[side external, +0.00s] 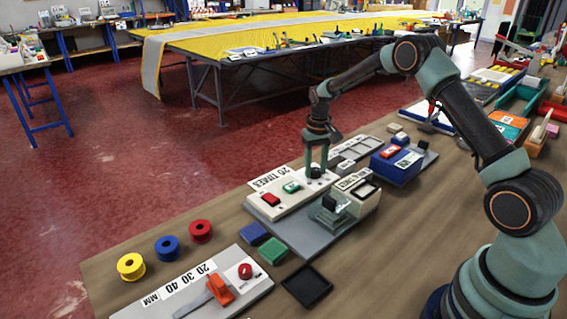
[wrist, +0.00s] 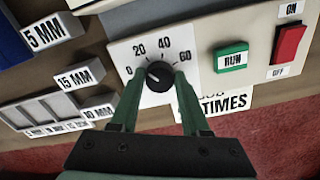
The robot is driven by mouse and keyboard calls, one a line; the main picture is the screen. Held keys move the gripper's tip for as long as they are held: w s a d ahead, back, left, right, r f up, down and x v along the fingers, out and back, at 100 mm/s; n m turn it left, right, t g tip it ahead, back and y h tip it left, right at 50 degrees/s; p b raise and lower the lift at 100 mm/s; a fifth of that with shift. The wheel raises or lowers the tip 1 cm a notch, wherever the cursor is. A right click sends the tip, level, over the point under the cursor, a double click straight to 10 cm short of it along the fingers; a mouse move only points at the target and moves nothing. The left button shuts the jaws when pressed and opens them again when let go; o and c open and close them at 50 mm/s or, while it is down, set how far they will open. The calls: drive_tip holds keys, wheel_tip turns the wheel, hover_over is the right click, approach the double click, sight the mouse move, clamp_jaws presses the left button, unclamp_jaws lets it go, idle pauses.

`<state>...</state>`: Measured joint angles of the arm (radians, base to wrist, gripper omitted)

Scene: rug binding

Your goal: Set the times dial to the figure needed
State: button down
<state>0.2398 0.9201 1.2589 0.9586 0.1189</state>
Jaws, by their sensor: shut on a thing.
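The times dial (wrist: 159,76) is a black round knob on a white scale plate (wrist: 157,100) marked 0, 20, 40 and 60. Its small white mark seems to face left, toward the 0 to 20 side; the exact figure is hard to read. My gripper (wrist: 160,78) has one finger on each side of the knob and is shut on it. In the side external view my gripper (side external: 316,165) points straight down onto the dial at the panel's far end. A card (wrist: 228,103) reads TIMES, its number partly covered by a finger; in the side external view the card (side external: 268,178) reads 20 TIMES.
A green RUN button (wrist: 231,57) and a red ON/OFF switch (wrist: 289,44) sit right of the dial. Grey blocks labelled 5 MM (wrist: 52,33), 15 MM (wrist: 81,74) and 10 MM (wrist: 98,112) stand at left. A small clamp machine (side external: 335,208) stands close beside the panel.

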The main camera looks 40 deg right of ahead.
drive_tip(key=shift+w+d+m, duration=0.1)
drive_tip(key=shift+d+m, duration=0.15)
drive_tip(key=shift+m, duration=0.95)
drive_tip(key=shift+r, duration=0.1)
drive_tip(key=c, duration=0.6)
unclamp_jaws()
drive_tip(key=shift+o, duration=1.1)
drive_tip(key=shift+a, duration=0.1)
